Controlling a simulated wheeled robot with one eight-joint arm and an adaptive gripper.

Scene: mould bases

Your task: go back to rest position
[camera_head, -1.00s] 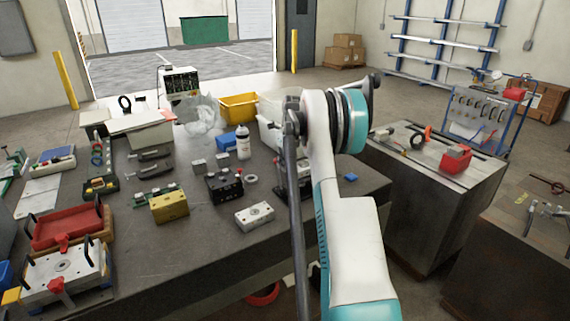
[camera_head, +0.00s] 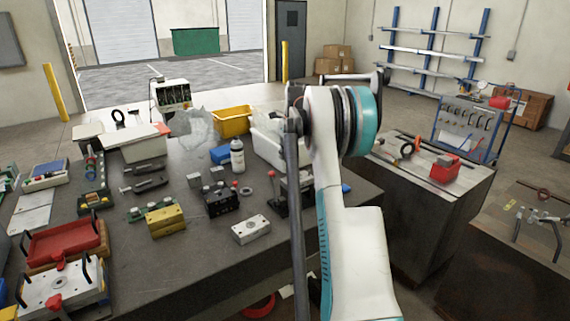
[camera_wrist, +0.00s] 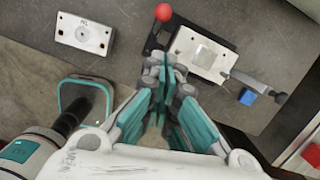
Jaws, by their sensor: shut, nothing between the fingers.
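My gripper (camera_wrist: 168,82) shows in the wrist view with its teal and grey fingers together and nothing between them. It is over the table near a clamp fixture with a red ball knob (camera_wrist: 163,12). A white mould block (camera_wrist: 83,33) lies on the table to the upper left, apart from the fingers. In the head view the same white block (camera_head: 251,229) lies near the table's front edge. My white and teal arm stands in front of the table's right side there and hides the gripper.
The table (camera_head: 190,260) holds a black block (camera_head: 220,202), a yellow block (camera_head: 165,221), a red tray (camera_head: 62,242), a white bottle (camera_head: 237,157) and a yellow bin (camera_head: 233,121). A second bench (camera_head: 440,205) stands to the right. A small blue block (camera_wrist: 247,97) lies beside the fixture.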

